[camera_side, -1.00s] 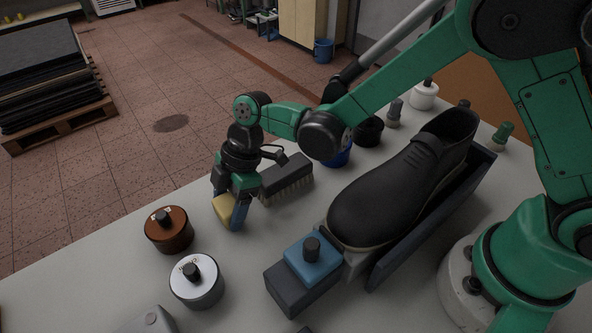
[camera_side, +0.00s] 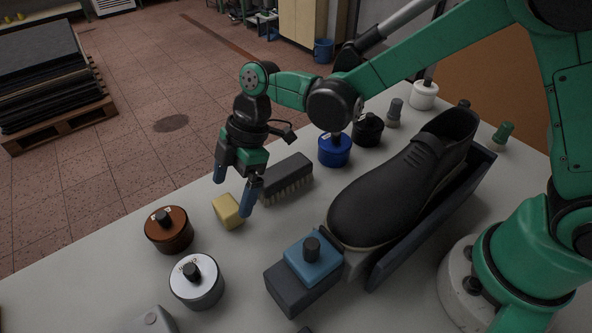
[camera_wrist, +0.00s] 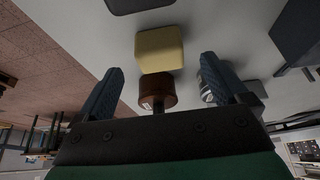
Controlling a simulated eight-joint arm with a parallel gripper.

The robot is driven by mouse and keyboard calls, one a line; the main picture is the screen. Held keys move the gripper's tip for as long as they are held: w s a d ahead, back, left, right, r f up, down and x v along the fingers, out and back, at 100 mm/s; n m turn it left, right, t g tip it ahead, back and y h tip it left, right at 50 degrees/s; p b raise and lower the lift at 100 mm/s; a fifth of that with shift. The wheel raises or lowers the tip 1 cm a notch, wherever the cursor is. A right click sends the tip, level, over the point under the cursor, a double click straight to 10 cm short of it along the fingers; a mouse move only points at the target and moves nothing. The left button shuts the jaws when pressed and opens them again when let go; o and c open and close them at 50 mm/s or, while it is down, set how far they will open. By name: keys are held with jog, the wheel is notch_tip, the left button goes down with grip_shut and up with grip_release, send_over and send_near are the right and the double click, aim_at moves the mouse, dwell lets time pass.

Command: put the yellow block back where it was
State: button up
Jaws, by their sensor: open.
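The yellow block (camera_side: 228,211) rests on the grey-white table, left of a dark brush. My gripper (camera_side: 234,197) is open just above and behind the block, with its blue fingers spread and nothing between them. In the wrist view the yellow block (camera_wrist: 160,49) lies beyond the fingertips, roughly centred between the two fingers of my gripper (camera_wrist: 164,70). It appears apart from both fingers.
A brown jar (camera_side: 169,231) and a white-topped jar (camera_side: 197,282) stand in front of the block. The brush (camera_side: 286,178) lies close on its right. A black shoe (camera_side: 405,185), a blue-topped block (camera_side: 308,268) and a blue jar (camera_side: 334,150) stand further right.

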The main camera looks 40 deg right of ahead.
jog(key=v, duration=0.7)
jog(key=s+d+r+m+t+h, duration=0.1)
jog(key=s+d+m+t+h, duration=0.1)
jog(key=d+m, duration=0.6)
jog(key=s+d+r+m+t+h, duration=0.2)
jog(key=s+d+m+t, duration=0.3)
jog(key=d+m, duration=0.4)
jog(key=shift+s+m+h, duration=0.3)
jog(key=shift+s+m, duration=0.1)
jog(key=shift+m, duration=0.1)
